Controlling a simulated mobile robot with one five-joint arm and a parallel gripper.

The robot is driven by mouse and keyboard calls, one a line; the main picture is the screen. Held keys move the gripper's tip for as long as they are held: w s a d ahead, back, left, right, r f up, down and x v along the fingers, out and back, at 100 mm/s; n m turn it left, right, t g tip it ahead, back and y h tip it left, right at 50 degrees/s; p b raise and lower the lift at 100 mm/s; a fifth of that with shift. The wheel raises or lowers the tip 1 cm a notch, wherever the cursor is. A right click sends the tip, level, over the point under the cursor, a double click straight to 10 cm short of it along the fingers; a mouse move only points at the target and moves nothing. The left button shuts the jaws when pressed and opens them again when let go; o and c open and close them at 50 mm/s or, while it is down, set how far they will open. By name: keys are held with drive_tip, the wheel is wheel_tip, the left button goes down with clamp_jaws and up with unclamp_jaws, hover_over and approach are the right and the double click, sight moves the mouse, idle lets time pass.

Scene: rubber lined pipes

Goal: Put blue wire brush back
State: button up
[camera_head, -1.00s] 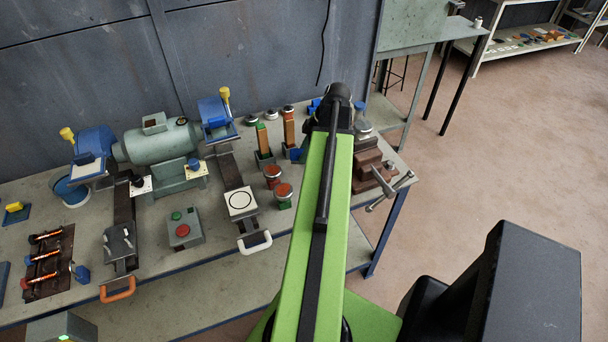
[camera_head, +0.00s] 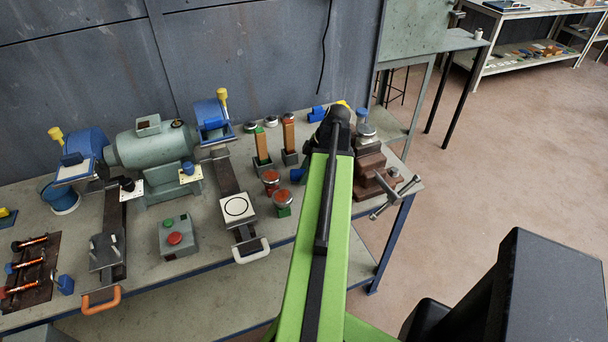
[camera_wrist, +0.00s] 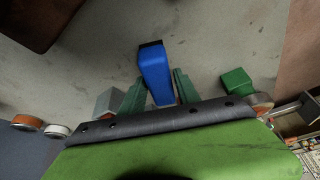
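In the wrist view a blue tapered handle-like piece (camera_wrist: 155,72) with a dark far end lies between the two green fingers of my gripper (camera_wrist: 160,78). It looks like the blue wire brush, but no bristles show. The fingertips are close to both its sides; whether they touch it I cannot tell. In the head view my own arm hides the gripper and the brush. The gripper is over the right part of the workbench (camera_head: 215,275). A blue piece (camera_head: 297,175) shows just left of my arm and another blue piece (camera_head: 318,113) behind it.
A brown vise (camera_head: 372,170) with a metal handle stands right of my arm. Upright brown-and-green blocks (camera_head: 262,145) and round red-topped pieces (camera_head: 283,203) stand to the left. The bench grinder (camera_head: 150,145) is farther left. In the wrist view a green block (camera_wrist: 237,80) lies right of the fingers.

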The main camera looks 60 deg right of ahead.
drive_tip(key=shift+o, duration=1.1)
drive_tip(key=shift+r, duration=0.1)
drive_tip(key=shift+r+p, duration=0.3)
drive_tip(key=shift+p, duration=0.05)
drive_tip(key=p+v, duration=1)
drive_tip(key=v, duration=0.1)
drive_tip(key=shift+r+p, duration=0.25)
drive_tip(key=shift+p, duration=0.05)
drive_tip(key=shift+s+d, duration=0.1)
drive_tip(key=shift+s, duration=0.05)
